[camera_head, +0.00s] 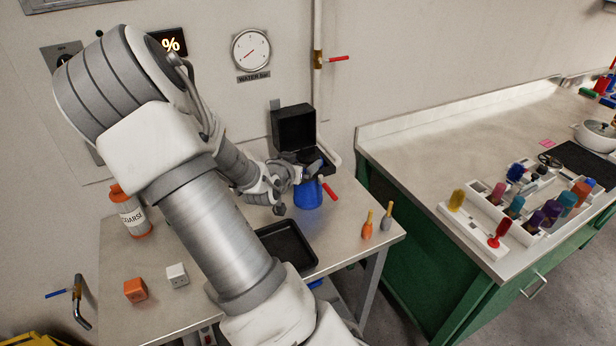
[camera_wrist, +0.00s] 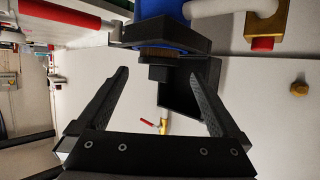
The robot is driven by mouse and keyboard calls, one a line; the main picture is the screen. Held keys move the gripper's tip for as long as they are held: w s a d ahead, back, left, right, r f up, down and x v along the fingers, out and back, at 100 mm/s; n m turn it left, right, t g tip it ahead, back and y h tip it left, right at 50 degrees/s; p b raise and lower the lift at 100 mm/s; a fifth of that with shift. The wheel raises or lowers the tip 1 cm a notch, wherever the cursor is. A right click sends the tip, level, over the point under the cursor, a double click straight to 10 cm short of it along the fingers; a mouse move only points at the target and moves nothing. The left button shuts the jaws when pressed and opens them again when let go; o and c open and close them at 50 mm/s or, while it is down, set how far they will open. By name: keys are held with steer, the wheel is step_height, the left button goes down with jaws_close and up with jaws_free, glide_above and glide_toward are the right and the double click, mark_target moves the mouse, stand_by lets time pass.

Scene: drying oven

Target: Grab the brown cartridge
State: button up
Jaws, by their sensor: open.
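A brown strip (camera_wrist: 157,53), which looks like the brown cartridge, shows at the mouth of a black box (camera_wrist: 185,42) in the wrist view. The black box (camera_head: 294,128) has its lid raised and sits on a blue body (camera_head: 307,195) on the bench in the head view. My gripper (camera_wrist: 160,73) is open, with one finger to each side of the brown strip and clear space between them. I cannot tell how deep the fingers reach. In the head view my gripper (camera_head: 312,168) is at the front of the box, and my arm hides part of the scene; the brown strip cannot be made out there.
A red handle (camera_head: 328,188) sticks out beside the blue body. A black tray (camera_head: 290,245) lies in front. A wall pipe with a red valve handle (camera_head: 340,58) is behind. A white rack (camera_head: 480,220) stands on the right counter.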

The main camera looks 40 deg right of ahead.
mark_target(307, 156)
steer(key=shift+x, duration=2.65)
jaws_close()
